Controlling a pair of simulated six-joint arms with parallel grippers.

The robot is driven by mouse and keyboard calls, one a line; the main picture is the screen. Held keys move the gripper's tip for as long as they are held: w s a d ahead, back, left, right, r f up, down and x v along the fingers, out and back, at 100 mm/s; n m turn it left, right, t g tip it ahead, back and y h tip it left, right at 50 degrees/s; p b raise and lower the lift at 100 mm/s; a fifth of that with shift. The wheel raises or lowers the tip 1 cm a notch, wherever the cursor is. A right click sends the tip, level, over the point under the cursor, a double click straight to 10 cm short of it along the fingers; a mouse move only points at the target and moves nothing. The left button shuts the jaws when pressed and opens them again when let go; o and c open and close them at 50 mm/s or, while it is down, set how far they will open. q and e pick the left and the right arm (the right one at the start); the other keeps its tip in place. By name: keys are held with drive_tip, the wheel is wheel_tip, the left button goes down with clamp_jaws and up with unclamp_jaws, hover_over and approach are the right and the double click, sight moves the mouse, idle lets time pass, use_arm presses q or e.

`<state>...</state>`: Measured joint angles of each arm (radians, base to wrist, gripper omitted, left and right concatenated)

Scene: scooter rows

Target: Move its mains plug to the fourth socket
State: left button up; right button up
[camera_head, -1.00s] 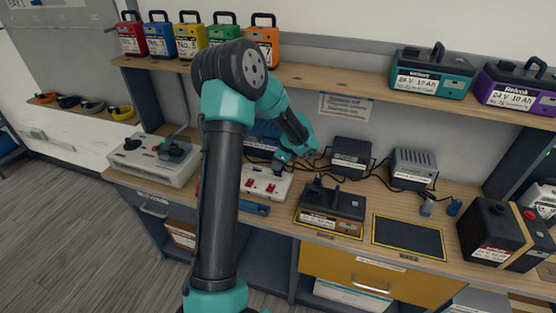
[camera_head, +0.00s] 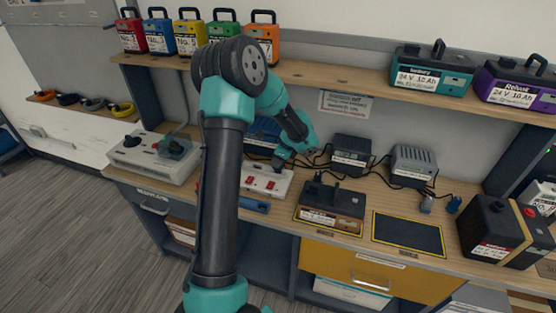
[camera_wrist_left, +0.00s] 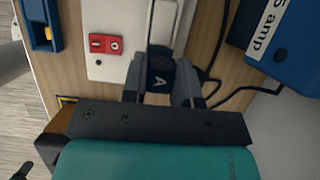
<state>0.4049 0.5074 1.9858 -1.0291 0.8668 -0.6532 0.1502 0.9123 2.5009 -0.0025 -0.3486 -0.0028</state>
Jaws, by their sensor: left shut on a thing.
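The white socket strip (camera_head: 254,186) with red switches lies on the bench, partly behind my left arm. It also shows in the left wrist view (camera_wrist_left: 112,18), with one red switch (camera_wrist_left: 105,44) in sight. My left gripper (camera_head: 279,165) is at the strip's right end. In the left wrist view its two fingers (camera_wrist_left: 160,88) are shut on a black plug (camera_wrist_left: 160,66) marked "A". The plug is over or against the strip; I cannot tell whether its pins are in a socket. My right gripper is not in view.
Black chargers (camera_head: 350,156) and a grey charger (camera_head: 412,166) stand to the right with loose cables. A battery charger (camera_head: 330,207) sits in front of them, beside an empty dark mat (camera_head: 408,234). A blue charger (camera_wrist_left: 288,40) is close to the gripper.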

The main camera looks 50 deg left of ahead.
use_arm(q)
drive_tip(key=shift+f, duration=1)
idle(0.8)
drive_tip(key=o, duration=1)
drive_tip(key=v, duration=1.7)
drive_tip(key=shift+d+r, duration=0.15)
